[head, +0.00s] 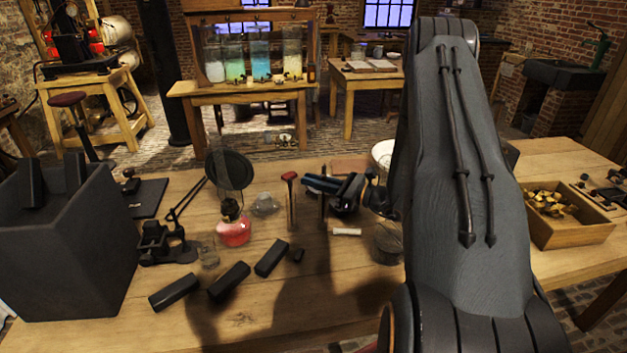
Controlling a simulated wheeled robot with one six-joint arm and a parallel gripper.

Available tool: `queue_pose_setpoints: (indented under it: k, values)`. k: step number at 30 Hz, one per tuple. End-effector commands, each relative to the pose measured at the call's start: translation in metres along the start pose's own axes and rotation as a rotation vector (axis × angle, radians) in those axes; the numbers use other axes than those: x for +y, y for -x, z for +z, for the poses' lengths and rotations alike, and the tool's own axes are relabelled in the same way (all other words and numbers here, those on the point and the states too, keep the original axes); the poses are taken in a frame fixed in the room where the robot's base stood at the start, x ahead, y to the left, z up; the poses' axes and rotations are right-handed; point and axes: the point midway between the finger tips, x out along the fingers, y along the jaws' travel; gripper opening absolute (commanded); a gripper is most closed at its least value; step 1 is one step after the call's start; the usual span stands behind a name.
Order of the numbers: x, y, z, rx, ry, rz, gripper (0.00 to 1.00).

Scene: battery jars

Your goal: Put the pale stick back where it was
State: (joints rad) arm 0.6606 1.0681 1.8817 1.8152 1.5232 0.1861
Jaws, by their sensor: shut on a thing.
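My gripper (322,186) is over the middle of the workbench, its fingers pointing left. It is shut on a thin upright rod (324,214) that hangs below the fingers. The rod looks dark here, and its lower end is hard to make out against the shadow. A short pale stick (347,231) lies flat on the bench, below and right of the fingertips and apart from them. An upright piece with a red-brown top (290,178) stands just left of the gripper. My arm hides part of the bench on the right.
A round-bottomed vessel with pink liquid (234,232) and a black stand (165,240) are left of the gripper. Several dark blocks (229,281) lie in front, beside a large dark box (75,250). A glass jar (387,245) stands by my arm.

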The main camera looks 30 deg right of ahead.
Motion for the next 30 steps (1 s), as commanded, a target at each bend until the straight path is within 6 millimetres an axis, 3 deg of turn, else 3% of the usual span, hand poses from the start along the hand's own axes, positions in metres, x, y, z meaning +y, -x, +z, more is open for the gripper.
queue_pose_setpoints:
  k: [13, 14, 17, 30]
  values:
    - [-0.0001, -0.0001, -0.0072, 0.000, 0.000, 0.000, 0.00]
    - [-0.0001, -0.0001, -0.0074, 0.000, 0.000, 0.000, 0.12]
    - [0.0000, 0.0000, -0.0064, 0.000, 0.000, 0.000, 0.29]
    - [-0.0010, 0.0050, -0.0032, 0.000, 0.000, -0.003, 0.29]
